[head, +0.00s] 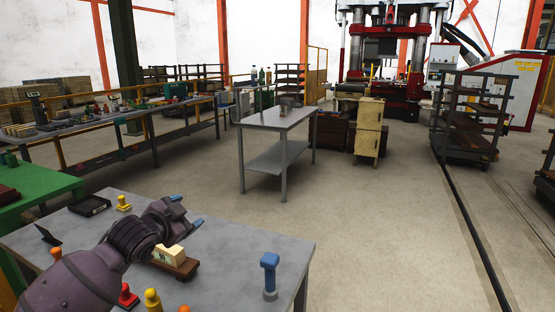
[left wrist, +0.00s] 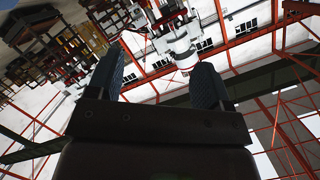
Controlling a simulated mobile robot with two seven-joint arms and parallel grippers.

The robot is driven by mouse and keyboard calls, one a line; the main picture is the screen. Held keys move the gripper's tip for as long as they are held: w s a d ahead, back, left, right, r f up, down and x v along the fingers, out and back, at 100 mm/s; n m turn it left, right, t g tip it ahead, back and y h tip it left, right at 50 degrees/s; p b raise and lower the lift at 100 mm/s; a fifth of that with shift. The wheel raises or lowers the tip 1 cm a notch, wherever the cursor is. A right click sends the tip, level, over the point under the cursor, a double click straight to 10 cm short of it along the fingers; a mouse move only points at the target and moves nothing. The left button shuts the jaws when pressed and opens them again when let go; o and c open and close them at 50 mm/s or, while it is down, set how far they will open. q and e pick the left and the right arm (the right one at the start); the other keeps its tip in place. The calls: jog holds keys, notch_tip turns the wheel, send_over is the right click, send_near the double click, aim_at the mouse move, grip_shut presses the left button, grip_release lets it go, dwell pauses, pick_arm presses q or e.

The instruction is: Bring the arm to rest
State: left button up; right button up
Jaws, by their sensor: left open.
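My left arm comes in from the lower left in the head view and reaches over the grey table (head: 235,240). My left gripper (head: 187,210) has blue-tipped fingers and is held above that table, pointing to the right. In the left wrist view the two fingers of my left gripper (left wrist: 157,82) stand well apart with nothing between them. Behind them the wrist view shows the hall upside down or strongly tilted. My right arm and gripper are not in view.
On the near table stand a blue-handled stamp (head: 270,275), a cream block on a brown base (head: 175,268), a yellow piece (head: 123,203), a black tray (head: 90,206) and small coloured pieces. A steel table (head: 275,118) stands beyond.

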pick_arm(q)
jog(key=s+a+f+n+g+y+b, duration=0.1)
jog(key=s+f+n, duration=0.4)
jog(key=s+f, duration=1.4)
jog(key=s+a+f+n+g+y+b, duration=0.2)
jog(key=s+a+f+n+y+b, duration=0.1)
jog(key=s+f, duration=1.6)
jog(key=shift+a+n+g+b, duration=0.3)
jog(key=shift+a+n+b, duration=0.25)
jog(key=shift+n, duration=0.45)
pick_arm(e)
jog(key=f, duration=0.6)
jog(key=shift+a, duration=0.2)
pick_arm(q)
jog(key=shift+f, duration=0.1)
jog(key=shift+d, duration=0.1)
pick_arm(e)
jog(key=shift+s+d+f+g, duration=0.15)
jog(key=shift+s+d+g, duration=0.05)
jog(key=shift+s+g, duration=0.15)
